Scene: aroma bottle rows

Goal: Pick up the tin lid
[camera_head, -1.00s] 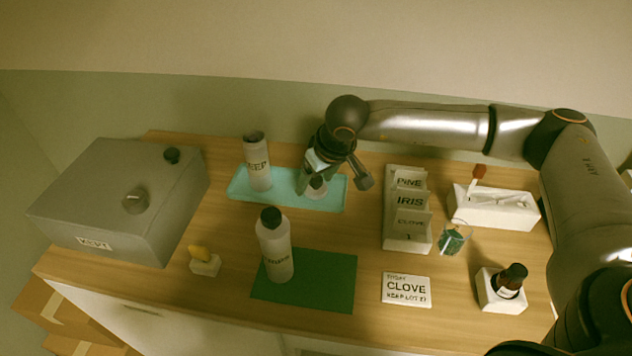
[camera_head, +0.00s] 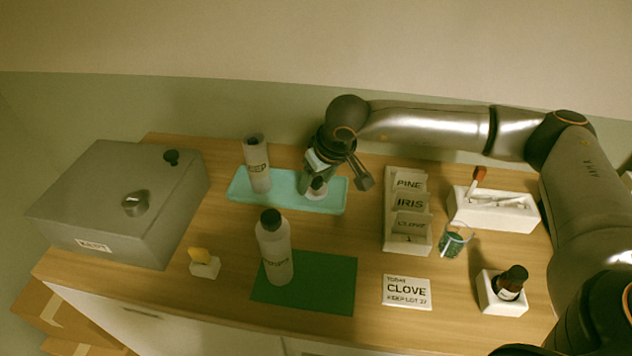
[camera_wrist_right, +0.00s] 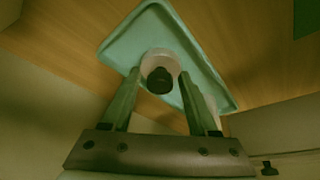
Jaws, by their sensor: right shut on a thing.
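The tin lid (camera_head: 316,193) looks like a small pale round piece with a dark knob on top. It is at the right part of the teal tray (camera_head: 232,193). My right gripper (camera_head: 318,180) reaches down from behind and is shut on the lid by its knob. In the right wrist view the two fingers (camera_wrist_right: 159,76) stand on either side of the dark knob, with the pale disc (camera_wrist_right: 160,57) beyond it over the tray. I cannot tell whether the lid touches the tray. My left gripper is not in view.
A pale bottle (camera_head: 257,168) stands on the tray's left part. Another bottle (camera_head: 275,250) stands on a green mat (camera_head: 325,285). A large grey box (camera_head: 105,205) is at left. A card rack (camera_head: 389,225), a white holder (camera_head: 495,212) and a sign (camera_head: 406,291) are at right.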

